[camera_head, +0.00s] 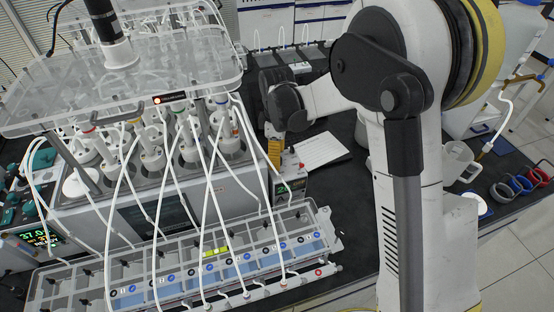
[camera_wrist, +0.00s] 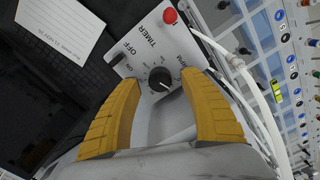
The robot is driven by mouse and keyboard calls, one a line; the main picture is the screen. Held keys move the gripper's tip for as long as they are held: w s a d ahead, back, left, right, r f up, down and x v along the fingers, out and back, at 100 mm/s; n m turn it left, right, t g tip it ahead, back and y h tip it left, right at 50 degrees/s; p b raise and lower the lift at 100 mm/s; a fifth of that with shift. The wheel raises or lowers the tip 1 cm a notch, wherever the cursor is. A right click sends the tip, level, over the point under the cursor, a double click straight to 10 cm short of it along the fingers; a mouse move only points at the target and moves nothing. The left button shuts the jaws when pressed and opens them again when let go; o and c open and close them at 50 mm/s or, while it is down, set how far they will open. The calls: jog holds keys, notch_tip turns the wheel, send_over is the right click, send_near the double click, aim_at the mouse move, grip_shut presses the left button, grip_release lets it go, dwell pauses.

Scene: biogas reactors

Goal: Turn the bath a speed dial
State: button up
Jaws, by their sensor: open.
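The speed dial (camera_wrist: 160,80) is a round black knob with a white pointer line, on a light control panel marked TIMER, OFF, ON and RPM. My gripper (camera_wrist: 159,86) is open, with one yellow finger on each side of the dial in the wrist view. The fingertips reach about level with the dial, and I cannot tell whether they touch it. In the head view my gripper (camera_head: 275,152) points down at the control box (camera_head: 291,182) at the right end of the bath (camera_head: 115,215). The dial is hidden there.
A red button (camera_wrist: 170,16) and a small toggle switch (camera_wrist: 117,59) sit on the same panel. White tubes (camera_wrist: 245,75) run close beside the right finger. A clear rack (camera_head: 230,265) stands in front. A white card (camera_head: 321,150) lies behind on the dark bench.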

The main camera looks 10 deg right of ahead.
jog(key=shift+f, duration=0.6)
grip_shut()
jog(key=shift+f+m+b, duration=0.1)
jog(key=shift+m+b, duration=0.45)
jog(key=shift+m, duration=0.85)
grip_release()
